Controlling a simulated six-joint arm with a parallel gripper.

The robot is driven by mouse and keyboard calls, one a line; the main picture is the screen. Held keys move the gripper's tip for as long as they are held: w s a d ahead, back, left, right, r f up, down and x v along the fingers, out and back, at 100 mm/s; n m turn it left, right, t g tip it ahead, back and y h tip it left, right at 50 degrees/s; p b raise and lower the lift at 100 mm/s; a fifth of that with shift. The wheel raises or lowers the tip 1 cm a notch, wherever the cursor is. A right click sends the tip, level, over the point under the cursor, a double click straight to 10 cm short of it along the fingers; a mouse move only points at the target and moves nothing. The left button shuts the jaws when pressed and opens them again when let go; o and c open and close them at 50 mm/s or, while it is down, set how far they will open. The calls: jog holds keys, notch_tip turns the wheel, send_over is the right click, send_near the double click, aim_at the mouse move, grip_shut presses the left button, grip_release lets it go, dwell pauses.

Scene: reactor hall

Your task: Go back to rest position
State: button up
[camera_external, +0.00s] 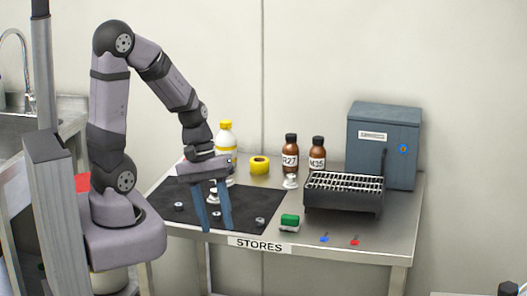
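My gripper (216,229) hangs from my bent arm over the front part of the black mat (173,205), with its fingers pointing down. Its two blue fingers are apart, and I see nothing held at their tips. A small white-grey piece (213,196) shows between the fingers; it appears to stand on the mat behind them. Whether the fingertips touch anything is not clear. Part of the mat is hidden behind the gripper.
On the steel table stand a yellow-capped bottle (225,136), yellow tape (260,165), brown bottles R27 (290,151) and M35 (317,153), a rack (343,207) and a blue-grey box (391,130). Space above the table is free.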

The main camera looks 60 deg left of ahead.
jog(key=r+m+y, duration=0.1)
jog(key=m, duration=0.2)
jog(key=s+a+r+m+y+p, duration=0.1)
jog(key=m, duration=0.2)
jog(key=r+m+y+p, duration=0.1)
jog(key=m, duration=0.1)
jog(key=shift+s+a+r+m+g+y, duration=0.25)
jog(key=shift+s+a+m+g+y, duration=0.05)
jog(key=shift+s+m+y, duration=0.1)
